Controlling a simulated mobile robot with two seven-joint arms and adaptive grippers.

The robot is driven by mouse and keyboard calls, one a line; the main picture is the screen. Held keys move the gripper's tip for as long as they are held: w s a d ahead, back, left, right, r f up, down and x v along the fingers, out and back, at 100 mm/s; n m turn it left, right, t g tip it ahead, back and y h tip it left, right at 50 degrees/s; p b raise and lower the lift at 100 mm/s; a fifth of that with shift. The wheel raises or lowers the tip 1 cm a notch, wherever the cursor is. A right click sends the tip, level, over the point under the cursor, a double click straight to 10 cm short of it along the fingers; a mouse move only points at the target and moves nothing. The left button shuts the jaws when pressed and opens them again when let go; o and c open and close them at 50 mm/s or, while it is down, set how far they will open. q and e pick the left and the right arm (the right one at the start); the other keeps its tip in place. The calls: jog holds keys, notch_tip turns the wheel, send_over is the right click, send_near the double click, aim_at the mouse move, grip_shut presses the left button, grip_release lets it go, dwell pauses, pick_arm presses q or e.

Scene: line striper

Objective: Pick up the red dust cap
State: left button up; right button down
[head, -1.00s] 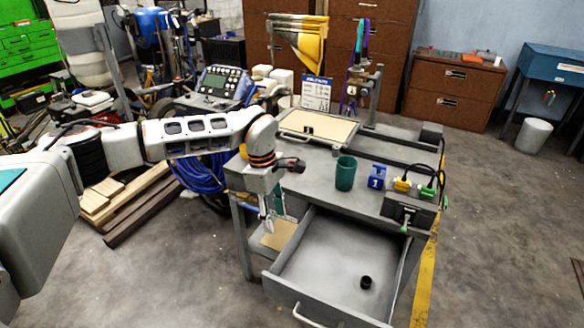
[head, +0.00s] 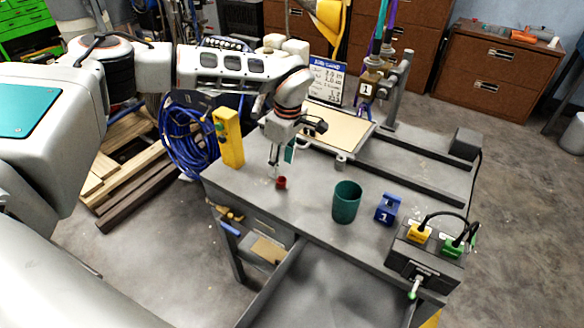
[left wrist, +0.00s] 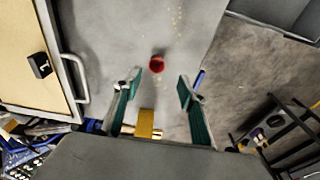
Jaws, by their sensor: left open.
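The red dust cap (head: 281,183) stands on the grey tabletop (head: 310,192), near its left side. My left gripper (head: 276,168) is open and points down just above and beside the cap. In the left wrist view the red dust cap (left wrist: 157,64) lies ahead of the gap between the two green-padded fingers of my left gripper (left wrist: 158,85), apart from both. Nothing is between the fingers. My right gripper is not in view.
A green cup (head: 346,202), a blue block marked 1 (head: 388,208) and a grey connector box (head: 425,258) stand to the right. A yellow box (head: 228,138) stands at the left edge. A tan board (head: 335,135) lies behind. The drawer (head: 330,290) is open in front.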

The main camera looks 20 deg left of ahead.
aim_at(282, 179)
pick_arm(q)
jog(key=shift+w+f, duration=0.3)
jog(key=shift+f, duration=0.15)
jog(key=shift+s+a+f, duration=0.15)
jog(key=shift+s+f, duration=0.05)
jog(key=shift+f, duration=0.95)
jog(key=f, duration=0.3)
jog(key=shift+w+a+f, duration=0.1)
jog(key=shift+w+f, duration=0.1)
jog(key=shift+f, duration=0.1)
jog(key=shift+w+a+f+p, duration=0.1)
jog(key=shift+f+p, duration=0.2)
jog(key=shift+f, duration=0.15)
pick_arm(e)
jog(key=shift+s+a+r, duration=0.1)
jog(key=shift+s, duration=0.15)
pick_arm(q)
jog(key=c, duration=0.8)
jog(key=shift+c, duration=0.2)
